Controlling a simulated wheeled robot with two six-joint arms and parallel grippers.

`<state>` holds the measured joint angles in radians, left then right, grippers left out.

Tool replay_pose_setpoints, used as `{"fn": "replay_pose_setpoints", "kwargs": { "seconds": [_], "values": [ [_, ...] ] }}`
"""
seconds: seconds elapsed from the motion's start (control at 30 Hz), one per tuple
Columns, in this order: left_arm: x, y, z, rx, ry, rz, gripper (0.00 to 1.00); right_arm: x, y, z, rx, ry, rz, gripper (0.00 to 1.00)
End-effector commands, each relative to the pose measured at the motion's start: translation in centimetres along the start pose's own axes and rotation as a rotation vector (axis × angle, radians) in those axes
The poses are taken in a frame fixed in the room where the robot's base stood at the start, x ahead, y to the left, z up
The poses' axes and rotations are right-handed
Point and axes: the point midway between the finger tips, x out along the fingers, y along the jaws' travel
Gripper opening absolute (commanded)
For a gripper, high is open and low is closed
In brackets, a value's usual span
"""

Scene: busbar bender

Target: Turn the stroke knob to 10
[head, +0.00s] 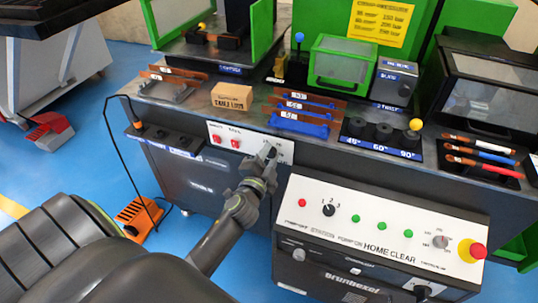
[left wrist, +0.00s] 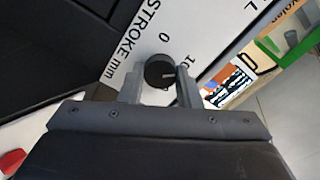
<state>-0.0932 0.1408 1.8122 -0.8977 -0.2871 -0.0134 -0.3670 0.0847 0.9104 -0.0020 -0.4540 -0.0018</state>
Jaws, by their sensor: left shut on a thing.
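The stroke knob (left wrist: 158,72) is a round black dial on a white panel in the left wrist view. The panel is lettered "STROKE mm", with a "0" above the knob and a "10" up and to its right, partly covered by a finger. A pale pointer line on the knob points right, towards the right-hand finger. My left gripper (left wrist: 160,82) has its two grey fingers on either side of the knob, shut on it. In the head view my left gripper (head: 268,157) is at the right end of the white panel (head: 228,132), largely hiding the knob. My right gripper is not in view.
Two red controls (head: 225,141) sit left of the gripper on the same panel. A control console (head: 370,235) with buttons and a red emergency stop (head: 471,250) stands at the front right. A cardboard box (head: 232,96) and several bars lie on the bench above.

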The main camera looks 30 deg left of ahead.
Motion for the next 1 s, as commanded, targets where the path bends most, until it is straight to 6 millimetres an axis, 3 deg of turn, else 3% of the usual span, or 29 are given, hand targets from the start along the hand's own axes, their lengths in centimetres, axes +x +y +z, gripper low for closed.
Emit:
{"fn": "replay_pose_setpoints", "kwargs": {
  "seconds": [0.67, 0.7, 0.87, 1.0],
  "values": [
    [-0.05, 0.16, 0.09, 0.061, -0.002, 0.002, 0.07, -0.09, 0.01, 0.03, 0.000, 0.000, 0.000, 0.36],
    [-0.05, 0.16, 0.09, 0.061, -0.002, 0.002, 0.33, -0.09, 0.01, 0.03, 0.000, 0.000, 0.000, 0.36],
    [-0.04, 0.13, 0.07, 0.061, -0.001, 0.002, 0.52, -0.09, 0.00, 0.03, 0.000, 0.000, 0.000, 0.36],
    [-0.02, 0.08, 0.04, 0.061, -0.001, 0.001, 0.52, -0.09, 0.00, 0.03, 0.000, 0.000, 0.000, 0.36]
  ]
}}
